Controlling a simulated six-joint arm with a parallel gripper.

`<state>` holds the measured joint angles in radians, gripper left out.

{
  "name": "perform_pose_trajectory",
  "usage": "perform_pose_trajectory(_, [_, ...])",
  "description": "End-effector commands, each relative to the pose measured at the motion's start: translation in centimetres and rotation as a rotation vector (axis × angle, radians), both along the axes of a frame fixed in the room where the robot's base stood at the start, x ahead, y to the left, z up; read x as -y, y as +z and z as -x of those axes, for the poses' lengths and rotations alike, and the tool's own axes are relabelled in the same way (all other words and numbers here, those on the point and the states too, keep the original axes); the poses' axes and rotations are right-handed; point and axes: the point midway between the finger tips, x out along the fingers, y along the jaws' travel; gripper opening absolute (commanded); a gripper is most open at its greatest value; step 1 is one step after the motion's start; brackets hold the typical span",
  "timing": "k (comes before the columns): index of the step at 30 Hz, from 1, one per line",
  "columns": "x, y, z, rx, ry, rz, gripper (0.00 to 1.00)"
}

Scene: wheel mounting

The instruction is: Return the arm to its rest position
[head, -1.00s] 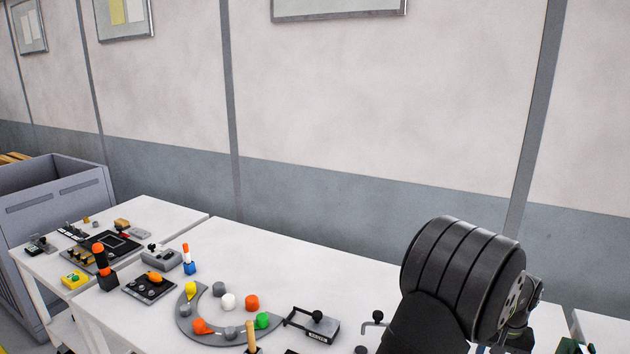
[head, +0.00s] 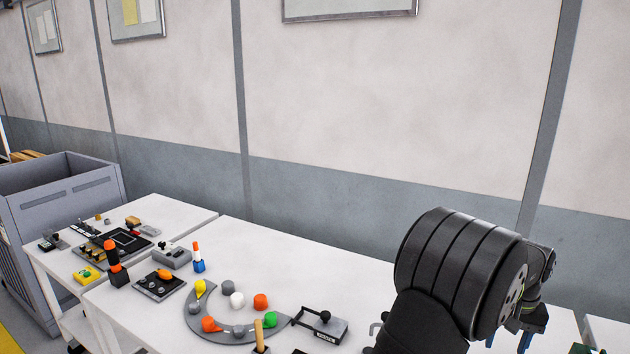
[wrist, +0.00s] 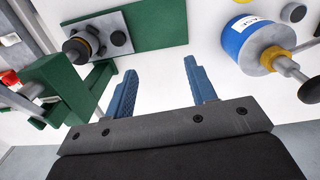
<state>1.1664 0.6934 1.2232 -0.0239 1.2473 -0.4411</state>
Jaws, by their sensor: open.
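My gripper (wrist: 160,72) is open in the wrist view, its two blue fingers apart with nothing between them. In the head view only parts of the blue fingers of my gripper (head: 508,341) show at the bottom edge, beside my black arm. In the wrist view a green stand (wrist: 160,25) carries a grey plate and a dark round part (wrist: 83,45) at upper left. A green bracket (wrist: 68,88) is left of the fingers. No contact with the fingers is visible.
A blue and grey cylinder (wrist: 258,42) with a yellow collar lies right of the fingers. The head view shows a white table (head: 290,265) with a curved grey tray (head: 203,320) of coloured knobs and a black-handled clamp (head: 322,325). A grey bin (head: 65,200) stands at left.

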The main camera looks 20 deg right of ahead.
Motion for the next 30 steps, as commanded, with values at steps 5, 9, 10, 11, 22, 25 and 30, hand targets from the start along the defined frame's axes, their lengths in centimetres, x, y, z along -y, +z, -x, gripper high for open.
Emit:
perform_pose_trajectory(5, [-1.2, 0.6, -3.3, -0.076, 0.169, -0.036, 0.51])
perform_pose_trajectory(9, [-2.2, 1.1, -5.6, -0.136, 0.291, -0.061, 0.51])
perform_pose_trajectory(10, [-2.4, 1.2, -6.1, -0.149, 0.316, -0.067, 0.51])
perform_pose_trajectory(11, [-2.6, 1.3, -6.6, -0.162, 0.341, -0.072, 0.51])
perform_pose_trajectory(22, [-5.4, 3.0, -11.8, -0.314, 0.610, -0.137, 0.51])
perform_pose_trajectory(25, [-5.4, 3.1, -11.6, -0.321, 0.617, -0.142, 0.51])
perform_pose_trajectory(30, [-4.0, 2.2, -9.1, -0.251, 0.498, -0.114, 0.51])
